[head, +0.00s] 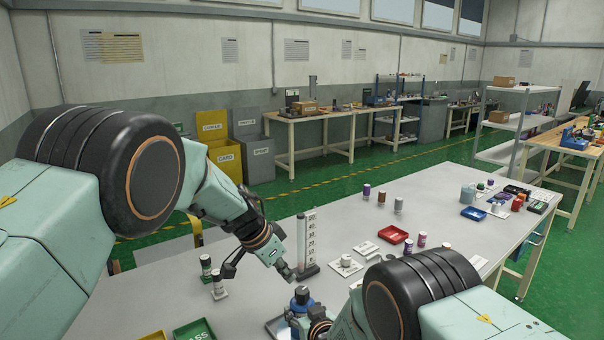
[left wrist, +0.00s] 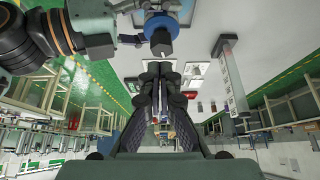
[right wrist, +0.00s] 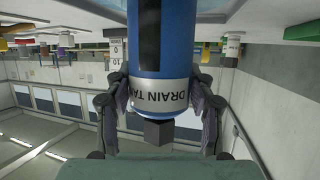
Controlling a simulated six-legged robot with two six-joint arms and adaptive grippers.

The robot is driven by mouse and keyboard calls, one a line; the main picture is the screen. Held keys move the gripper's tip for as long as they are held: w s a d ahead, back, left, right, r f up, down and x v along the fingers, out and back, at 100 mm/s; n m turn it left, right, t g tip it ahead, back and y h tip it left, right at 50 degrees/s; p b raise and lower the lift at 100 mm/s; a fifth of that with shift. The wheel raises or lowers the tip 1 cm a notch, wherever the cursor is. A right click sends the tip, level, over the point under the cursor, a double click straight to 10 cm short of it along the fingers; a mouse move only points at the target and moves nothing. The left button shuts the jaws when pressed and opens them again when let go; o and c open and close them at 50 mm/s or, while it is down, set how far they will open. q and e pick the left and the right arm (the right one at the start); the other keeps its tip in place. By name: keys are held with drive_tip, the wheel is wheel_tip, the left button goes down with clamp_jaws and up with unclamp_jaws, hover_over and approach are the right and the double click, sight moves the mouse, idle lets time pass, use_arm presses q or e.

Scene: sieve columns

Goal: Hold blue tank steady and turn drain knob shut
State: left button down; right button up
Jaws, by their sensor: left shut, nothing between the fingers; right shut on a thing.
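The blue tank (head: 301,302) stands at the front of the grey table. In the right wrist view the tank (right wrist: 162,40) has a white band with DRAIN lettering and a dark blocky knob (right wrist: 159,132) at its end. My right gripper (right wrist: 160,108) has a finger on each side of the tank and is shut on it. My left gripper (head: 292,277) is shut and empty, just above and behind the tank in the head view. In the left wrist view its closed fingers (left wrist: 160,68) point toward the knob (left wrist: 161,42), with a visible gap between them.
A white scaled column (head: 308,243) stands close behind my left gripper. A red tray (head: 393,234) and small jars lie to the right. Yellow and green trays (head: 194,331) lie at the front left.

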use_arm(q)
wheel_tip(320, 180, down, 6)
idle(0.5)
drive_tip(key=shift+f, duration=0.1)
drive_tip(key=shift+w+d, duration=0.25)
idle(0.7)
drive_tip(key=shift+w+a, duration=0.1)
drive_tip(key=shift+w, duration=0.15)
idle(0.6)
drive_tip(key=shift+a, duration=0.15)
approach(296, 299)
drive_tip(key=shift+d, duration=0.65)
drive_tip(key=shift+w+r, duration=0.5)
drive_tip(key=shift+r, duration=0.05)
drive_tip(key=shift+r, duration=0.1)
